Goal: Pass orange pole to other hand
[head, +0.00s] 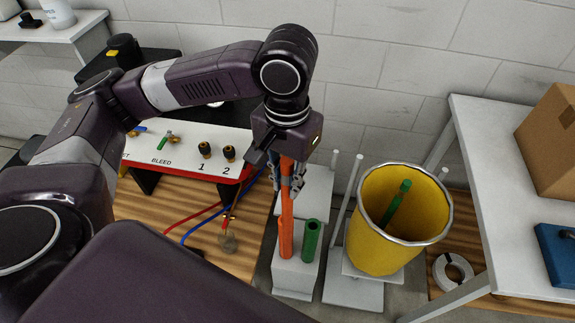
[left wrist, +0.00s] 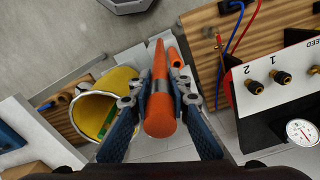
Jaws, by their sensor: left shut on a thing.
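My left gripper (head: 288,186) is shut on the orange pole (head: 287,207) and holds it roughly upright above a white block (head: 295,278). In the left wrist view the pole (left wrist: 160,112) runs between the two fingers, with a dark band around it. An orange tube (head: 285,240) and a green tube (head: 311,240) stand in the white block. In the head view the held pole's lower end overlaps the orange tube, so I cannot tell if they touch. My right gripper is in neither view.
A yellow bucket (head: 373,243) with a green pole (head: 397,205) inside stands to the right on a white stand. A white panel (head: 187,157) with knobs and red and blue hoses is at left. A white table (head: 500,180) with a cardboard box (head: 550,140) is at right.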

